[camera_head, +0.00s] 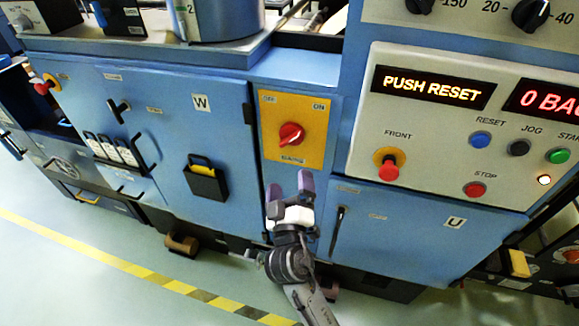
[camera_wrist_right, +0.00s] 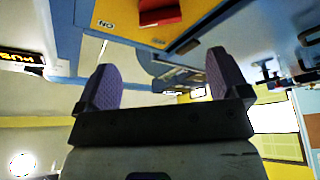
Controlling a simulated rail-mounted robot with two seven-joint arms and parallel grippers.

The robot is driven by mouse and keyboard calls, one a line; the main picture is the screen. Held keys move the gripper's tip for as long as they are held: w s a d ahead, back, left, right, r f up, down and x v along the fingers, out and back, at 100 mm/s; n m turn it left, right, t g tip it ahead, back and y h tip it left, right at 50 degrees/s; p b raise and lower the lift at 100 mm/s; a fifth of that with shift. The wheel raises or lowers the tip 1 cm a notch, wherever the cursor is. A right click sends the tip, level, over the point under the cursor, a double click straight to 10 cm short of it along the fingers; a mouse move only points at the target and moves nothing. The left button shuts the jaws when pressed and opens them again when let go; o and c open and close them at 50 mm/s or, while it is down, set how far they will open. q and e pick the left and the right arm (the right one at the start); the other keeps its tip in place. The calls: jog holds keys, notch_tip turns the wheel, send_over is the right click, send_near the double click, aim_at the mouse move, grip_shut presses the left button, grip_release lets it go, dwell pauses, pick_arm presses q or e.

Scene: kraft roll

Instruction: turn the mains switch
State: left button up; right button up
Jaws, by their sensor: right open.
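The mains switch is a red rotary knob (camera_head: 291,134) on a yellow plate (camera_head: 309,106) marked OFF and ON, on the blue cabinet front. The knob's grip sits slanted, tilted up to the right. My right gripper (camera_head: 291,186) is just below the plate, open and empty, with its purple-padded fingers pointing up toward it. In the right wrist view the two fingers (camera_wrist_right: 160,85) stand apart with nothing between them. The red knob (camera_wrist_right: 160,12) shows beyond them at the top edge, partly cut off. My left gripper is in neither view.
A control panel to the right has a lit PUSH RESET display (camera_head: 432,88), a red FRONT stop button (camera_head: 388,170), a blue RESET button (camera_head: 480,139) and a red STOP button (camera_head: 474,189). A black holder (camera_head: 205,184) juts from door W. A door handle (camera_head: 337,230) is right of the gripper.

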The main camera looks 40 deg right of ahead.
jog(key=shift+v, duration=1.3)
